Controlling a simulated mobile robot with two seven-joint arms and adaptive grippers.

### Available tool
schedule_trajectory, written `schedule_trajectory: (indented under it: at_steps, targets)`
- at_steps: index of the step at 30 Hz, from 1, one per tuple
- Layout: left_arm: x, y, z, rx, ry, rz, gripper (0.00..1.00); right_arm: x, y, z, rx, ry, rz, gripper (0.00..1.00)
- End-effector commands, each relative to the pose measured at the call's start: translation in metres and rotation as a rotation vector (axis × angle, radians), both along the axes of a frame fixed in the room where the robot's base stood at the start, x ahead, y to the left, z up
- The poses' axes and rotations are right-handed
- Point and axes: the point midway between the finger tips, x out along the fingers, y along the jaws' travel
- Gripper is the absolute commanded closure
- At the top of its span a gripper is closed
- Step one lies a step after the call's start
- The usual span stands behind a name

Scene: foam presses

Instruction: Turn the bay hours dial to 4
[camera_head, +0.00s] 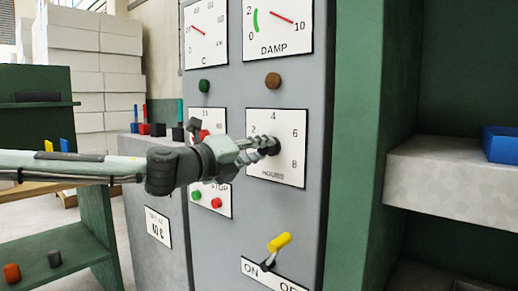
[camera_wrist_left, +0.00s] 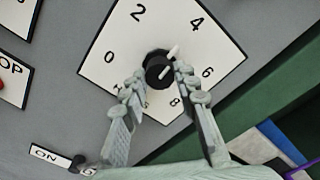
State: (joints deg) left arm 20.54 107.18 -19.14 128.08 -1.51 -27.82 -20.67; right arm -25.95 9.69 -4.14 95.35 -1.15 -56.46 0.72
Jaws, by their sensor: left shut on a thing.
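The hours dial has a white plate (camera_head: 290,168) marked 2, 4, 6, 8 and HOURS on the grey panel. In the left wrist view its black knob (camera_wrist_left: 157,66) carries a white pointer, which points up and right, roughly toward the 4. My left gripper (camera_head: 266,146) comes in from the left and is shut on the knob. In the left wrist view, one finger of my gripper (camera_wrist_left: 160,75) lies on each side of the knob. In the head view the gripper hides most of the knob and the 0. My right gripper is not in view.
Above are a DAMP gauge (camera_head: 279,30) and a brown knob (camera_head: 273,80). Below is a yellow-handled ON/OFF lever (camera_head: 279,242). A STOP button plate (camera_head: 211,199) is behind my wrist. A green post (camera_head: 357,150) and a shelf (camera_head: 445,170) with a blue bin (camera_head: 501,145) stand right.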

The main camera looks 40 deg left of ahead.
Motion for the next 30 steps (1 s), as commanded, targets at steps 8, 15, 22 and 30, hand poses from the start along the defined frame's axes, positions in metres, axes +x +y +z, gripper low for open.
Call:
schedule_trajectory:
  at_steps: [8,15,22,30]
  targets:
    - [-0.0001,-0.0003,-0.0006,0.050,-0.003,0.000,0.99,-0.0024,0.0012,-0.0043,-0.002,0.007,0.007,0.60]
    - [-0.0001,-0.0003,-0.0007,0.054,-0.003,0.000,0.99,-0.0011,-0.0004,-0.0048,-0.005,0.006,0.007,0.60]
    - [-0.0001,-0.0002,-0.0007,0.053,-0.003,0.000,0.61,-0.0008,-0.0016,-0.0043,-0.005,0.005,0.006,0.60]
    - [-0.0001,-0.0001,-0.0003,0.053,-0.004,0.000,0.50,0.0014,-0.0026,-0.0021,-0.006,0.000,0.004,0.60]
